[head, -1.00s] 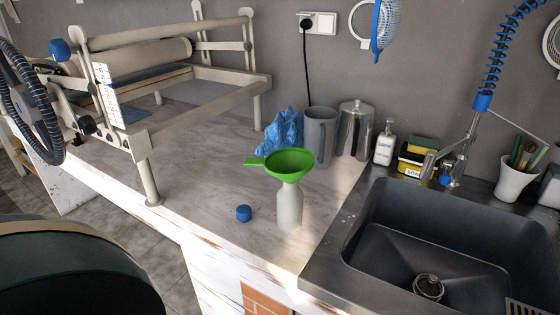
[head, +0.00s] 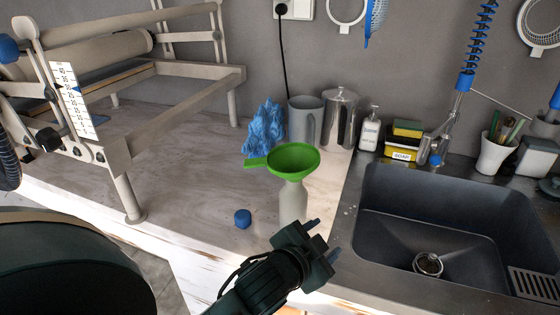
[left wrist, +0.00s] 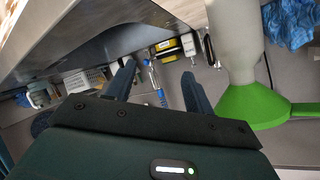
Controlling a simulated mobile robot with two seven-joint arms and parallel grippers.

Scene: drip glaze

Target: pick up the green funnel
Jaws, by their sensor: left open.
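The green funnel (head: 293,160) sits upright in the neck of a white bottle (head: 293,203) on the counter, its handle tab pointing left. In the left wrist view, which is upside down, the funnel (left wrist: 248,108) and the bottle (left wrist: 234,42) show at the right, beside the fingers. My left gripper (head: 324,238) is open and empty, in front of and a little right of the bottle in the head view. It is apart from the funnel. In the left wrist view the gap between its fingertips (left wrist: 158,75) is empty. My right gripper is not in view.
A blue cap (head: 243,218) lies left of the bottle. A crumpled blue cloth (head: 264,127), a grey pitcher (head: 304,120) and a metal canister (head: 340,118) stand behind. The sink (head: 440,220) is on the right. A slab roller (head: 130,90) stands left, with clear counter between.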

